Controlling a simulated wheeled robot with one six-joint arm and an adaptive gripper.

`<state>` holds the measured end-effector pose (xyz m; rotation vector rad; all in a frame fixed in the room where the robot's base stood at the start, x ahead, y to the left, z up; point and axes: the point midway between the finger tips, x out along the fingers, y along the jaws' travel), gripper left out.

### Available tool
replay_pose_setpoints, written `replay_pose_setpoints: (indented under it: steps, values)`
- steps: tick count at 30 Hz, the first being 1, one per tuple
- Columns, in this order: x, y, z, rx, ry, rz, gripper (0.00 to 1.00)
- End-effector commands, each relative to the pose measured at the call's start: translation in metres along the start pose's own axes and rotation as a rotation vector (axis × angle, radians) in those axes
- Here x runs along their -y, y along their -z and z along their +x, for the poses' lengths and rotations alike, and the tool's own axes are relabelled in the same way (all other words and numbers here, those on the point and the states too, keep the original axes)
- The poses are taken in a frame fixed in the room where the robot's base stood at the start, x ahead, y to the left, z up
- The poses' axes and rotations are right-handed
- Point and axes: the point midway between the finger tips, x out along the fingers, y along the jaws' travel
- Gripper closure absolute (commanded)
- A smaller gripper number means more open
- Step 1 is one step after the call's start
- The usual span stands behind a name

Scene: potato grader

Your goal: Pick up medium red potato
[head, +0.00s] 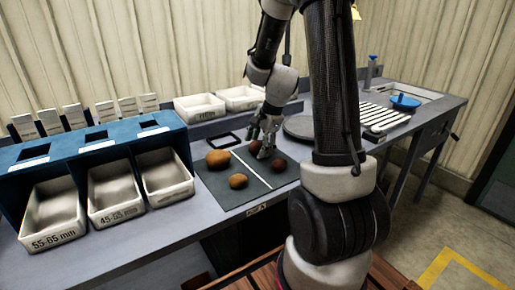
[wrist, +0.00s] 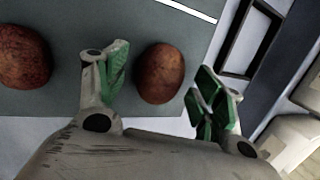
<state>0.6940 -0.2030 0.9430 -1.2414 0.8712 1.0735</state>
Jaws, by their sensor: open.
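Two red potatoes lie on the dark mat (head: 226,199). One red potato (head: 255,146) is partly hidden behind my gripper (head: 259,136) in the head view. In the wrist view this red potato (wrist: 160,73) shows between the two green-padded fingers of my gripper (wrist: 163,88), with a visible gap on both sides. My gripper is open and holds nothing. The other red potato (head: 277,166) lies nearer the front of the mat; in the wrist view it (wrist: 22,57) is outside the left finger, cut by the frame edge. I cannot tell which one is medium.
Two yellow-brown potatoes, one (head: 217,158) farther back and one (head: 238,181) in front, lie left of the mat's white line. A black frame (head: 223,139) lies behind the mat. Labelled bins (head: 115,214) stand at left, white trays (head: 200,107) behind, a dark round plate (head: 299,128) at right.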

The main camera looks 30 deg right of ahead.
Motion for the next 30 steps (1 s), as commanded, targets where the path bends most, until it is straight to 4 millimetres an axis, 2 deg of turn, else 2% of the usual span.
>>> replay_pose_setpoints:
  steps: [4,5,12,15,23,30]
  values:
    - [0.000,0.000,0.000,0.000,0.000,-0.001,0.32]
    - [0.000,0.000,0.000,0.000,0.000,-0.001,0.36]
    - [0.000,0.000,-0.001,0.000,0.000,-0.001,0.79]
    - [0.000,0.000,-0.001,0.000,0.000,-0.002,0.87]
    - [0.003,-0.001,-0.007,0.000,0.002,-0.004,0.87]
    - [0.017,-0.008,-0.052,-0.001,0.005,-0.005,0.87]
